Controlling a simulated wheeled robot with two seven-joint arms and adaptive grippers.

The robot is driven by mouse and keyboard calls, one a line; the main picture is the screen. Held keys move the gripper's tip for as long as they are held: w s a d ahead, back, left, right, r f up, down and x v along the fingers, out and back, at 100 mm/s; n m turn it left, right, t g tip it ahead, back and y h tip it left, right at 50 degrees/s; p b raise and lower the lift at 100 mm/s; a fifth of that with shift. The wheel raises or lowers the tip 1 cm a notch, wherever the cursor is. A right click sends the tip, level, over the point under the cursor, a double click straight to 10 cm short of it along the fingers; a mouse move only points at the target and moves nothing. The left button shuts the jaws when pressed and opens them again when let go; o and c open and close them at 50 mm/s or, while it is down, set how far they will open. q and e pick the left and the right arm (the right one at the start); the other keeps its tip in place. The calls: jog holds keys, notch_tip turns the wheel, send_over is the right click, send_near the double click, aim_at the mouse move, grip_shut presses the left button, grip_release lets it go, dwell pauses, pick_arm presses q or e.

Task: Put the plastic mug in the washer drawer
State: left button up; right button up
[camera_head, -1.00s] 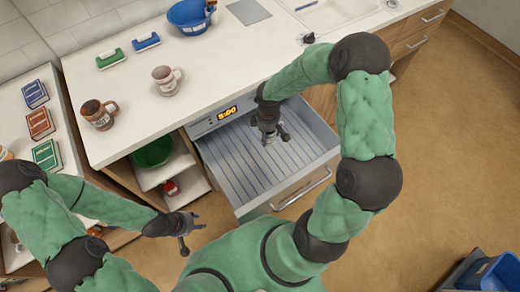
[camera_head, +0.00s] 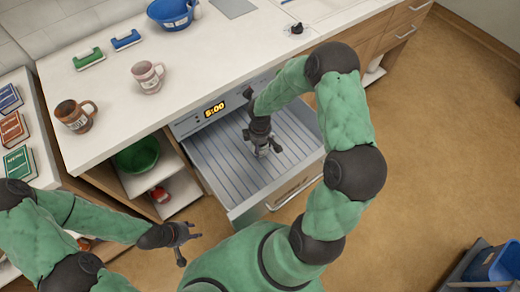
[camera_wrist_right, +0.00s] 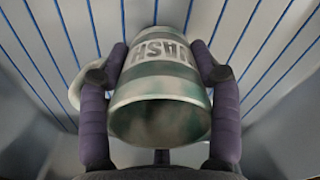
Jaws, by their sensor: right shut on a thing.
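The mug in my right gripper (camera_head: 264,146) is grey-green with paler bands and printed letters (camera_wrist_right: 165,85). In the right wrist view my two fingers close around its sides, and its dark round end faces the camera. My right gripper is inside the open washer drawer (camera_head: 215,165), over its ribbed floor. I cannot tell whether the mug touches the floor. My left gripper (camera_head: 190,243) is empty, with its fingers apart, low in front of the shelves.
A pinkish mug (camera_head: 147,77) and a brown mug (camera_head: 75,116) stand on the counter. A blue bowl (camera_head: 171,12) and green and blue brushes are further back. A green bowl (camera_head: 137,156) sits on a shelf left of the drawer. The floor at right is mostly clear.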

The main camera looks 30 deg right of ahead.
jog(key=shift+f, duration=1.2)
jog(key=shift+b, duration=0.3)
jog(key=shift+f, duration=0.1)
jog(key=o, duration=1.1)
jog(key=shift+o, duration=0.2)
notch_tip(320, 180, up, 12)
jog(key=p, duration=0.5)
jog(key=shift+p, duration=0.4)
